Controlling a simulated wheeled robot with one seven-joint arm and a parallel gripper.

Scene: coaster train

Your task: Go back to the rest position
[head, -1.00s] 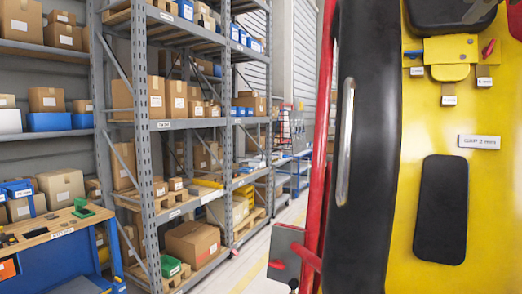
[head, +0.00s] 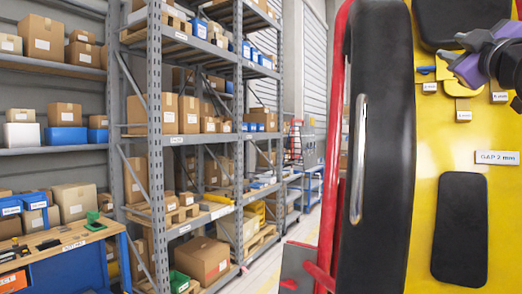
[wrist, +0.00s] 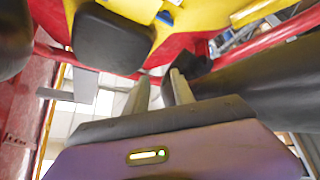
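My gripper (wrist: 160,92) shows in the wrist view as two grey fingers standing apart, with nothing seen between them. In the head view its purple and black end is at the upper right, in front of the yellow panel (head: 420,220) of the coaster train. The panel carries a black pad (head: 462,230) and a label reading "GAP 2 mm" (head: 497,157). Small tagged yellow parts (head: 462,85) sit near the top of the panel, partly behind my gripper. A thick black padded bar (head: 385,150) runs along the panel's left side.
A red frame (head: 331,150) edges the train on its left. Tall grey shelving (head: 157,150) with cardboard boxes fills the left and middle. A blue workbench (head: 75,270) stands at the lower left. A strip of open floor (head: 265,275) lies between shelving and train.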

